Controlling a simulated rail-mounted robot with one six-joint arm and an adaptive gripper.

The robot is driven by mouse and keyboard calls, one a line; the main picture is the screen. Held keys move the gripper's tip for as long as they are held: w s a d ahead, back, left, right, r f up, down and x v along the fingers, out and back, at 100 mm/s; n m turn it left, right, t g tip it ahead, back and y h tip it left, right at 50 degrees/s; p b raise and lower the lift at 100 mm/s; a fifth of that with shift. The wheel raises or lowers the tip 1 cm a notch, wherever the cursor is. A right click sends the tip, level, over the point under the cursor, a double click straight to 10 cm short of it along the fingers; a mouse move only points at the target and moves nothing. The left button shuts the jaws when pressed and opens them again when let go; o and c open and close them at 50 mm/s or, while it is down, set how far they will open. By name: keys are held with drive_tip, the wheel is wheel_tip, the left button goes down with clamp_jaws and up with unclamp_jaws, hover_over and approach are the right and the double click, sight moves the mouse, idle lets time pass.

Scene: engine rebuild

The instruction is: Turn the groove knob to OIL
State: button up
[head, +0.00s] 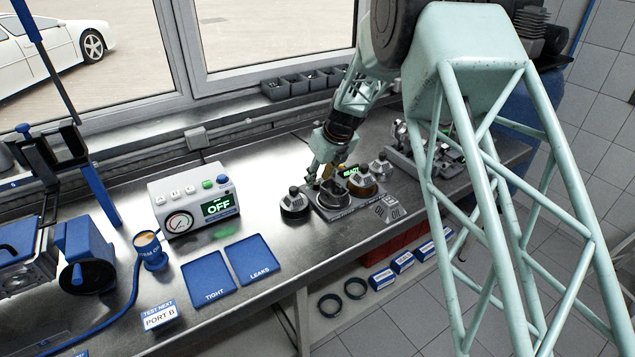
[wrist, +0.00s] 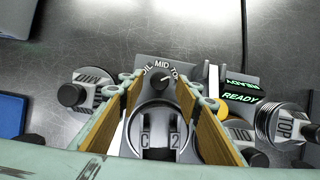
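The groove knob (wrist: 158,83) is a small dark dial on a grey plate in the wrist view. OIL, MID and TOP are lettered in an arc behind it, from left to right. A small light mark shows on it, but I cannot tell surely which word it points to. My gripper (wrist: 160,90) is open over the station, its two wood-coloured finger pads either side of the knob. I cannot tell whether they touch it. In the head view my gripper (head: 322,178) is at the station (head: 348,211), and the knob is not clear there.
A READY display (wrist: 240,98) stands right of the fingers. Black-knobbed round metal pieces (wrist: 85,95) stand close on both sides. In the head view, a gauge box (head: 185,195) reading OFF and blue TIGHT (head: 207,283) and LEAKS (head: 251,260) trays are to the left.

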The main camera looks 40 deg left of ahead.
drive_tip(key=shift+x, duration=0.8)
drive_tip(key=shift+c, duration=0.5)
drive_tip(key=c, duration=0.7)
